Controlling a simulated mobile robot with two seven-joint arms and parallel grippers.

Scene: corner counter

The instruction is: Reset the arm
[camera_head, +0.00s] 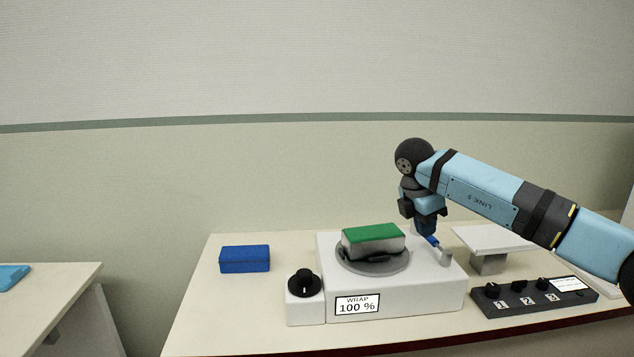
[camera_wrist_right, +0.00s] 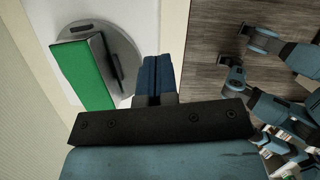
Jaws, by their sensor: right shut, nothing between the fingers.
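My right arm comes in from the right in the head view. Its right gripper (camera_head: 432,241) points down over the right side of the white wrap machine (camera_head: 400,297), close to a small pale post (camera_head: 446,257); I cannot tell whether they touch. In the right wrist view the blue fingers (camera_wrist_right: 157,76) are together with nothing between them. A white box with a green top (camera_head: 373,233) lies on the machine's round grey turntable (camera_head: 374,262), left of the gripper. The box also shows in the wrist view (camera_wrist_right: 86,74). My left gripper is not in view.
A black knob (camera_head: 304,281) sits on the machine's left block; its label reads "WRAP 100 %". A blue box (camera_head: 245,260) stands left. A white platform (camera_head: 490,239) and a dark panel with three knobs (camera_head: 533,297) are at right. The counter's front left is clear.

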